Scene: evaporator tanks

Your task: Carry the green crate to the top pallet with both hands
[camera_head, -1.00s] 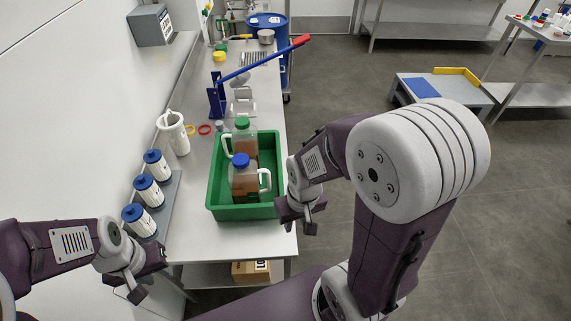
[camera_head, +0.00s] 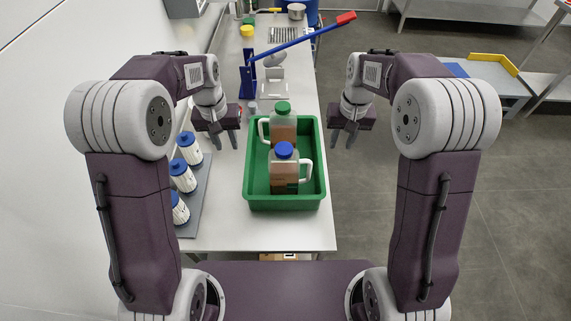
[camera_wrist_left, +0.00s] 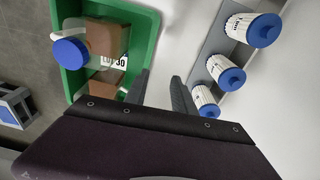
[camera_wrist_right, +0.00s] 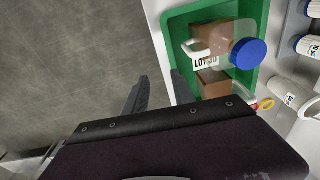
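The green crate (camera_head: 285,203) stands on the bench and holds two brown-filled jugs, one with a green cap (camera_head: 283,107) and one with a blue cap (camera_head: 284,149). My left gripper (camera_head: 224,142) is open, pointing down left of the crate and apart from it. My right gripper (camera_head: 343,138) is open, pointing down just right of the crate, past the bench edge. Both wrist views show empty, spread fingers beside the crate wall, at the left (camera_wrist_left: 158,88) and at the right (camera_wrist_right: 160,88). I cannot identify the top pallet for certain.
A low grey platform with a yellow edge (camera_head: 493,63) is at the far right. The floor (camera_head: 450,190) beside the bench is clear.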

